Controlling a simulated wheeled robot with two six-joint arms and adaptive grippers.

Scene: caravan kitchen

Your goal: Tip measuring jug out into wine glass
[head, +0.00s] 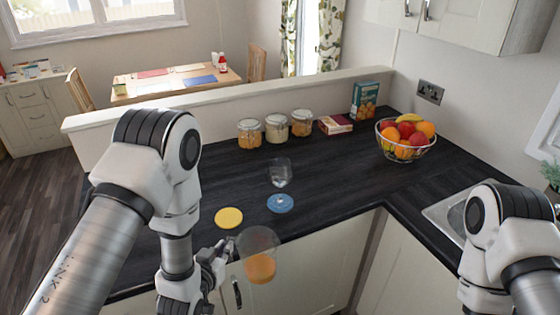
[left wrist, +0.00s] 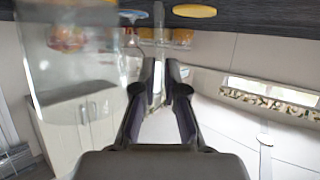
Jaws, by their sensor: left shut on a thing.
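The clear measuring jug (head: 259,240) has orange contents low inside it. My left gripper (head: 229,246) is shut on its left side and holds it in front of the counter's front edge, roughly upright. In the left wrist view the see-through jug (left wrist: 75,70) fills the left part, beside my left gripper's fingers (left wrist: 161,72). The wine glass (head: 280,173) looks empty and upright, with its foot apparently on the blue coaster (head: 280,204). It stands beyond the jug and slightly right. My right gripper is out of the frame; only its arm shows.
A yellow coaster (head: 229,217) lies left of the blue one. Several storage jars (head: 276,129), a small box (head: 335,125), a teal carton (head: 365,99) and a wire fruit bowl (head: 405,152) stand farther back. The dark counter (head: 335,180) right of the glass is clear.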

